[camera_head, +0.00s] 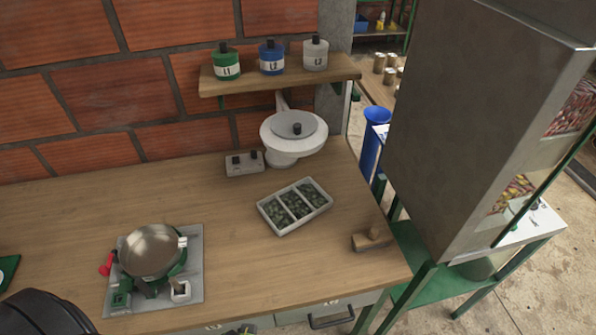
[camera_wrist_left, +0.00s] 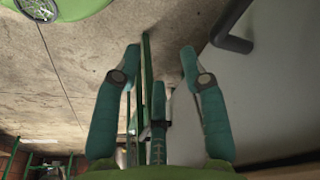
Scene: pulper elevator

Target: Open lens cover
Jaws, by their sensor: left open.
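A white round lamp head (camera_head: 271,137) on an arm stands at the back right of the wooden worktop in the head view. A grey round cover (camera_head: 284,127) with a black knob (camera_head: 297,128) lies over its middle and looks shut. My right gripper is in neither view.
On the worktop (camera_head: 60,225) are a switch box (camera_head: 244,163), a divided tray of green pieces (camera_head: 295,206), a wooden block (camera_head: 371,239) and a metal pan (camera_head: 151,251) on a stand. A shelf (camera_head: 285,78) with several bottles overhangs the lamp. A tall grey cabinet (camera_head: 465,100) stands right.

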